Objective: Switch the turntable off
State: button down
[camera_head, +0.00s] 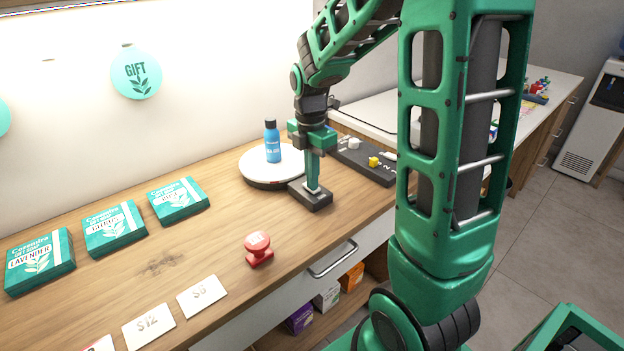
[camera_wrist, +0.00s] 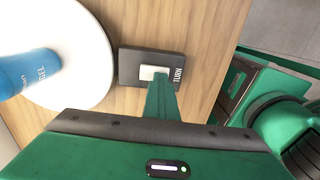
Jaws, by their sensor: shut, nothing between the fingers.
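The turntable (camera_head: 258,170) is a white round disc with a dark base on the wooden counter. A blue bottle (camera_head: 272,142) stands upright on it; both the disc (camera_wrist: 88,88) and the bottle (camera_wrist: 28,72) show in the wrist view. A small dark switch box (camera_head: 311,196) lies beside the disc, with a pale rocker (camera_wrist: 150,73) and the lettering "TURN" on its end in the wrist view. My gripper (camera_head: 312,188) points straight down over the box, shut and empty. Its fingertips are at the rocker, partly covering it; I cannot tell whether they touch or press it.
Right of my gripper is a dark panel (camera_head: 365,162) with a white and a yellow knob. A red stamp (camera_head: 259,249), price cards (camera_head: 203,296) and teal soap boxes (camera_head: 178,200) stand on the counter. A drawer handle (camera_head: 334,259) sticks out at the front.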

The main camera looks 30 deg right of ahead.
jog(key=shift+d+f, duration=0.15)
jog(key=shift+f, duration=0.05)
jog(key=shift+r, duration=0.1)
jog(key=shift+w+r, duration=0.5)
jog(key=shift+w, duration=0.2)
jog(key=shift+w+r, duration=0.3)
jog(key=shift+w, duration=0.2)
jog(key=r, duration=0.1)
jog(key=s+r, duration=0.1)
jog(key=r, duration=0.1)
jog(key=s+r, duration=0.1)
jog(key=r, duration=0.1)
jog(key=shift+s, duration=0.2)
notch_tip(320, 180, up, 8)
jog(key=shift+f, duration=0.25)
